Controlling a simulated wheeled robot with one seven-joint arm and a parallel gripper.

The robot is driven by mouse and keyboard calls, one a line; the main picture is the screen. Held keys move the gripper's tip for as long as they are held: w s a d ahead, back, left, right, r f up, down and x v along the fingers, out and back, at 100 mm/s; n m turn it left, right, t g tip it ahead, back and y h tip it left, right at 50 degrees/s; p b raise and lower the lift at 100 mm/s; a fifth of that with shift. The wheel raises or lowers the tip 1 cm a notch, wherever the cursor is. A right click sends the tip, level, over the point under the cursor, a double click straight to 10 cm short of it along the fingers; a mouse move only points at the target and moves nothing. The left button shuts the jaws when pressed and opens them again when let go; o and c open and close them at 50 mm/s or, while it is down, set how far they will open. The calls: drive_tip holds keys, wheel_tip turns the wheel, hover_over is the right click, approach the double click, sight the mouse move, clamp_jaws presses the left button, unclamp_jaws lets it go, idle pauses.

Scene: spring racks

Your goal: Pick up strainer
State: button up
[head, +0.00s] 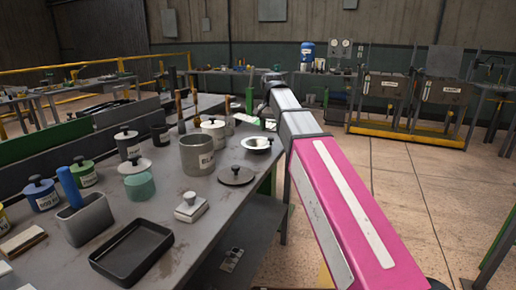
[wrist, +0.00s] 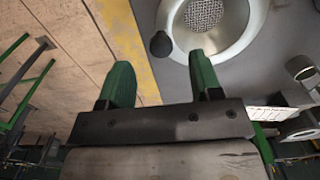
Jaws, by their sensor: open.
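The strainer (wrist: 207,14) shows at the top of the wrist view, a pale wide-rimmed bowl with a grey mesh centre, cut off by the frame edge. A dark round knob (wrist: 160,44) sits at its rim. My gripper (wrist: 162,78) is open, with two green fingers apart and nothing between them. The right finger's tip overlaps the strainer's rim in the picture; I cannot tell whether they touch. In the head view a white wide-rimmed dish (head: 256,144), apparently the strainer, lies near the bench's right edge, close to my arm's end.
The grey bench (head: 172,205) holds a large grey pot (head: 197,155), a dark knobbed lid (head: 236,176), a small white knobbed block (head: 191,207) and a black tray (head: 131,250). Several jars stand along its back. Open floor (head: 410,190) lies right of the bench.

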sight(271, 138)
drive_tip(key=shift+w+f, duration=0.15)
drive_tip(key=shift+f, duration=2.5)
drive_tip(key=c, duration=0.9)
